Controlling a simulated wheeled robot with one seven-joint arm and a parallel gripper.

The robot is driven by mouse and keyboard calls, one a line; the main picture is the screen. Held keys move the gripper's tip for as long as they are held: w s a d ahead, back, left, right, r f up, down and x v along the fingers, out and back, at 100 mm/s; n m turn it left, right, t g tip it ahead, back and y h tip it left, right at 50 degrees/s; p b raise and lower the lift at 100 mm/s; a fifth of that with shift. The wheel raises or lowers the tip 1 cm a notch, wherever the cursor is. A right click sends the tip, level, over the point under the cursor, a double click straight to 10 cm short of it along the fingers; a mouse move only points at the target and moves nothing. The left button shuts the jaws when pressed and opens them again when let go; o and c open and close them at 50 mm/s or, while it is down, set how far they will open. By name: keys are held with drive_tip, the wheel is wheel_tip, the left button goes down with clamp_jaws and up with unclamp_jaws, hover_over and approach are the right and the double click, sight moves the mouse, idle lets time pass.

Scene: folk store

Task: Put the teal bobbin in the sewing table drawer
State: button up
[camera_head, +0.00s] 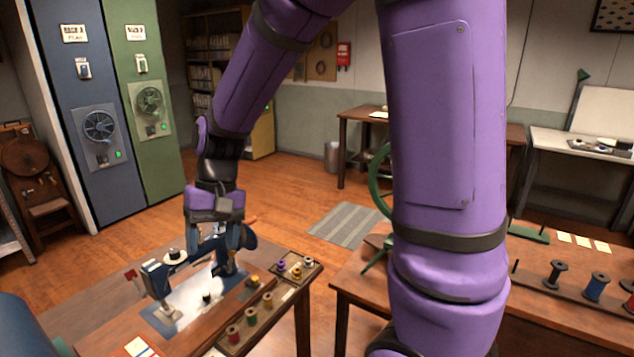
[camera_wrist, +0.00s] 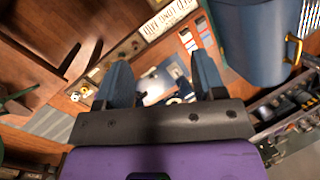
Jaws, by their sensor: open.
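I cannot make out a teal bobbin for certain. The drawer cannot be identified.
A second wooden table (camera_head: 340,285) with a green wheel and large spools stands to the right, a gap between. A blue container with a brass handle (camera_wrist: 262,40) and a dark compartmented tray (camera_wrist: 280,108) show at the wrist view's right. Floor behind is open around a striped mat (camera_head: 348,225).

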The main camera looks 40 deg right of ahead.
drive_tip(key=s+d+r+t+h, duration=0.1)
drive_tip(key=s+d+r+t, duration=0.2)
drive_tip(key=s+r, duration=0.4)
drive_tip(key=s+d+r+n+t+h, duration=0.1)
drive_tip(key=s+d+r+t+h, duration=0.1)
drive_tip(key=s+d+r, duration=0.4)
drive_tip(key=s+t, duration=0.1)
drive_tip(key=s, duration=0.3)
drive_tip(key=shift+d+r+t, duration=0.3)
drive_tip(key=shift+r+t, duration=0.05)
drive_tip(key=shift+t, duration=0.05)
